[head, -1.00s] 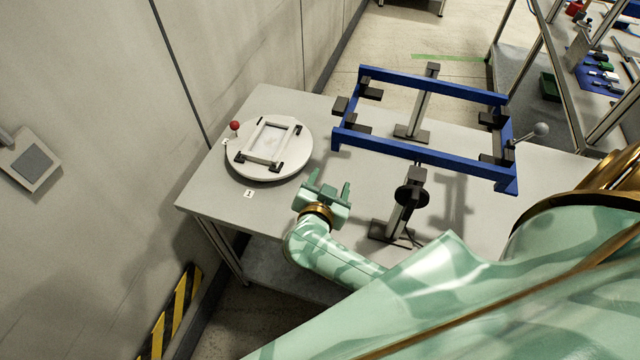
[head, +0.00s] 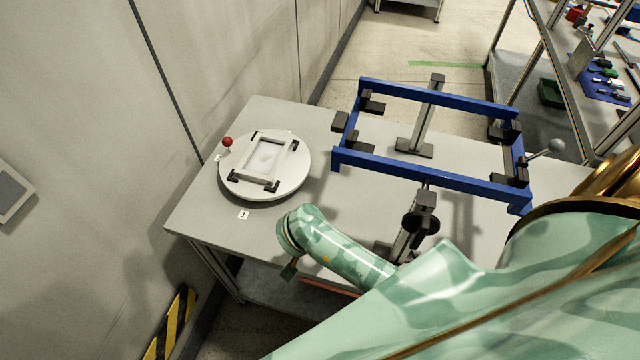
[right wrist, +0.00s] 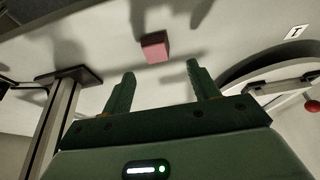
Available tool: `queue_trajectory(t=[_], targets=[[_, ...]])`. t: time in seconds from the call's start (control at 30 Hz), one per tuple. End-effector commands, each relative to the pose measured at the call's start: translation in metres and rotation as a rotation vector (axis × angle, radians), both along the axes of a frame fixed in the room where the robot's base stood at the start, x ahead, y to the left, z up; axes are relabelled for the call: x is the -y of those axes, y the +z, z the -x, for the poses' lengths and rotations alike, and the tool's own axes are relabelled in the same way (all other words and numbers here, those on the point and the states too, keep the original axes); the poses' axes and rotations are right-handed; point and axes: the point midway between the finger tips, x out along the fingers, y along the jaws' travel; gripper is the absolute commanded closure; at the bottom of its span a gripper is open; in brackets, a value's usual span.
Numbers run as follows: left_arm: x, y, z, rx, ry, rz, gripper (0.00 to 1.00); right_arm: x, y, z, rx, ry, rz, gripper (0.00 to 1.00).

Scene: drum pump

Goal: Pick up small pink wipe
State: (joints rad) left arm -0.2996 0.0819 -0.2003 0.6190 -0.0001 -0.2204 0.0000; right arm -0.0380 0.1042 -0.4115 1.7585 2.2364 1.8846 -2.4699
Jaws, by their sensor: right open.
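The small pink wipe (right wrist: 155,47) shows in the right wrist view as a small pink block on the pale table top, beyond my fingertips. I cannot make it out in the head view, where my right arm covers part of the table. My right gripper (right wrist: 160,69) is open and empty, its two dark green fingers apart, with the wipe ahead of the gap and not between them. In the head view only a small part of this gripper (head: 290,268) shows, at the table's front edge. My left gripper is not in view.
A white round turntable (head: 232,188) with a rectangular frame and red knob (head: 227,142) stands on the table's left. A blue frame (head: 430,175) on black-footed stands is at the right. A label "1" (head: 243,215) lies near the front edge. A wall (head: 90,120) borders the left.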

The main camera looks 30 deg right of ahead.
Motion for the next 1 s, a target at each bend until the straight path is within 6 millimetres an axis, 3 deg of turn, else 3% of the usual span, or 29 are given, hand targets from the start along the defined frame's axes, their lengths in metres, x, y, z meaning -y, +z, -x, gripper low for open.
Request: queue_trajectory(t=[0.3,0.6,0.8,1.0], targets=[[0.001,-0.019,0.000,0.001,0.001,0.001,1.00,0.017,-0.043,-0.010,-0.001,0.000,0.001,0.40],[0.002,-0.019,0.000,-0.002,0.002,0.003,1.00,0.019,-0.047,-0.012,0.001,0.000,0.000,0.40],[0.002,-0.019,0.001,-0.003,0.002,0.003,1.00,0.019,-0.047,-0.012,0.001,0.000,0.000,0.88],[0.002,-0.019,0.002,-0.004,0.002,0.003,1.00,0.019,-0.047,-0.012,0.000,0.000,0.000,0.88]])
